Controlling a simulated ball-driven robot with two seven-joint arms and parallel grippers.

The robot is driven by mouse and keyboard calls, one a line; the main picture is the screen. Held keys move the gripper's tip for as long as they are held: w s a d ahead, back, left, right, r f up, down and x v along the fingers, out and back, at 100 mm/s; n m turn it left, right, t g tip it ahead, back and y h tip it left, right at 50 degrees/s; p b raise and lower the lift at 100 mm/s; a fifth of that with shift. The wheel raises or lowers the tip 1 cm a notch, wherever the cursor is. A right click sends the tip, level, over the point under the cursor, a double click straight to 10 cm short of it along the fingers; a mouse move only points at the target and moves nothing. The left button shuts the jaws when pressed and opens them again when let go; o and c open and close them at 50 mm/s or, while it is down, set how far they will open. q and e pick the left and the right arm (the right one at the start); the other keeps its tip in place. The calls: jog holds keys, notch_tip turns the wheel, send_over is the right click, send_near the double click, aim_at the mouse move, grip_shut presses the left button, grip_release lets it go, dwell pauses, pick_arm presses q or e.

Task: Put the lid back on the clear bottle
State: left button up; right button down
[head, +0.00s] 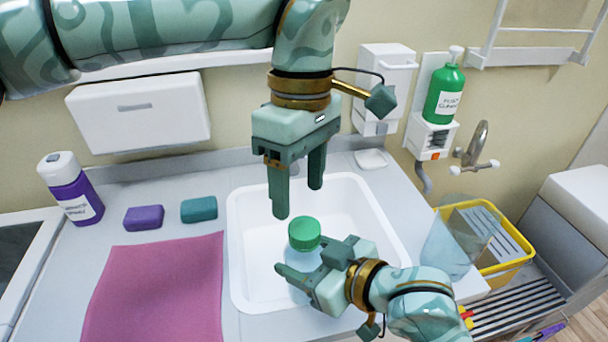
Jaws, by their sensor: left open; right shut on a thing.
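The clear bottle (299,263) stands upright over the white sink basin, pale and see-through, partly hidden by my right gripper. The green lid (304,234) sits at the top of the bottle; I cannot tell how tightly it is seated. My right gripper (309,262) comes from the lower right and is shut on the bottle, below the lid. My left gripper (298,200) points down from above, open and empty. Its fingertips are above the lid and apart from it.
The white basin (240,215) surrounds the bottle. A pink cloth (155,285), purple block (144,218), teal block (198,209) and purple bottle (72,188) are on the left. A translucent container (447,248) and yellow basket (510,262) are right. A green dispenser (444,95) is at the wall.

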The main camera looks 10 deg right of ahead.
pick_arm(q)
jog(key=n, duration=0.6)
jog(key=shift+r, duration=0.2)
jog(key=n, duration=0.3)
jog(key=shift+t, duration=0.3)
jog(key=n, duration=0.5)
jog(key=shift+r+n, duration=0.15)
jog(key=shift+n, duration=0.25)
jog(key=n, duration=0.3)
jog(key=shift+s+t, duration=0.1)
jog(key=shift+t, duration=0.2)
jog(key=n, duration=0.6)
jog(key=shift+d+r, duration=0.1)
jog(key=shift+d, duration=0.05)
jog(key=n, duration=0.7)
jog(key=shift+d+n, duration=0.1)
jog(key=shift+n, duration=0.3)
jog(key=n, duration=0.4)
jog(key=shift+n+h, duration=0.3)
jog(key=shift+n, duration=0.1)
